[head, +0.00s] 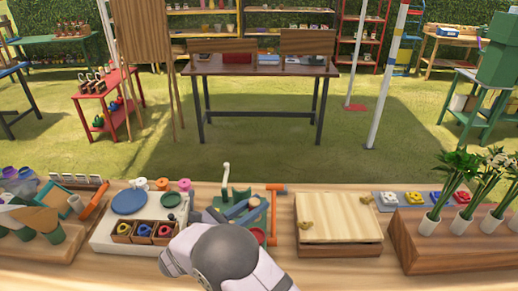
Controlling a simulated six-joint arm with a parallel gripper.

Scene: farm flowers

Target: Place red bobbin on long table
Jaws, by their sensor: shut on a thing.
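A small red ring-shaped piece (165,230), which may be the red bobbin, sits in the right compartment of a wooden box on the front bench. My white and grey arm rises at the bottom centre, just right of this box. My gripper cannot be made out; the arm's own links seem to hide it, so what it holds does not show. A long dark-topped table (228,69) stands on the grass at the back centre. Boxes and wooden panels stand along its rear, and its front strip is bare.
The front bench (345,280) carries a white board (98,238) with a blue disc, a green and blue tool (240,208), a lidded wooden box (338,218) and potted flowers (460,200). A red side table (103,92) stands left of the long table. Grass between is open.

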